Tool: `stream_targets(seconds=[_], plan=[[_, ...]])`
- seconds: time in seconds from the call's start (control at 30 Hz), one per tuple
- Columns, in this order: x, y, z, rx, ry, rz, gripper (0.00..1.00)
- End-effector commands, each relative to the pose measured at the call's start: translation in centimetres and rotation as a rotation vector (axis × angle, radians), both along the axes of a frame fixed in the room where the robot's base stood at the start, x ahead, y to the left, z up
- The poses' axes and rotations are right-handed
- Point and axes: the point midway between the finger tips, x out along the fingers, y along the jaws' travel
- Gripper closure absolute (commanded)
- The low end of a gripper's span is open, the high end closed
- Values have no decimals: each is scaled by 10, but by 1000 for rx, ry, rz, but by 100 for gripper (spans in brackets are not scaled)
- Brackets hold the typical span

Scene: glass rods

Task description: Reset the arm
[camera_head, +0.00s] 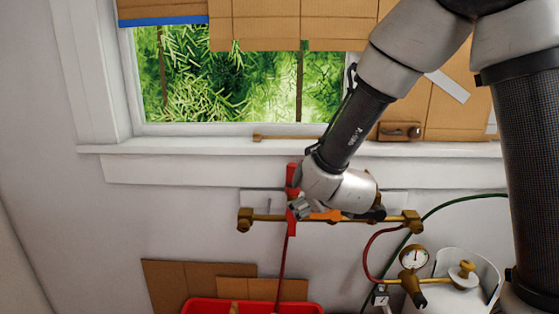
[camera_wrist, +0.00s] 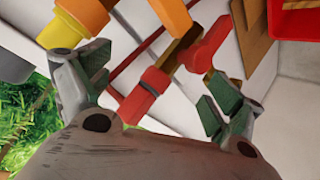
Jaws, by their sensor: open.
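My gripper (camera_head: 300,207) is in front of the wall below the window sill, close to a brass rail (camera_head: 262,217). In the wrist view its two green-padded fingers (camera_wrist: 150,65) stand wide apart. A red clamp-like part (camera_head: 292,178) is at the rail beside the fingers. It also shows in the wrist view (camera_wrist: 138,102), in the gap between the fingers, with no finger seen closed on it. An orange part (camera_head: 326,215) sits along the rail, partly behind my wrist. It looks orange and yellow in the wrist view (camera_wrist: 88,12).
A red bin (camera_head: 200,307) is below, with cardboard (camera_head: 165,283) behind it. A pressure gauge (camera_head: 413,258), a red hose (camera_head: 368,256) and a green hose (camera_head: 445,203) are at the lower right. The window sill (camera_head: 200,147) juts out above the rail.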

Motion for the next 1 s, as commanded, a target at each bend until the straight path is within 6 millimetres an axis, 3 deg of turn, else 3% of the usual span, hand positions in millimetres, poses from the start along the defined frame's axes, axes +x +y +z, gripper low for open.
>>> stream_targets(seconds=[0.03,0.27,0.37,0.53,0.8,0.87,1.0], plan=[[-1,-14,18,53,27,-10,7],[-33,-78,78,220,204,-59,7],[-59,-112,100,260,277,-105,7],[-118,-176,128,287,392,-233,7],[-234,-268,150,282,534,-550,7],[-255,-280,152,279,552,-611,7],[-279,-281,126,251,651,-633,7]])
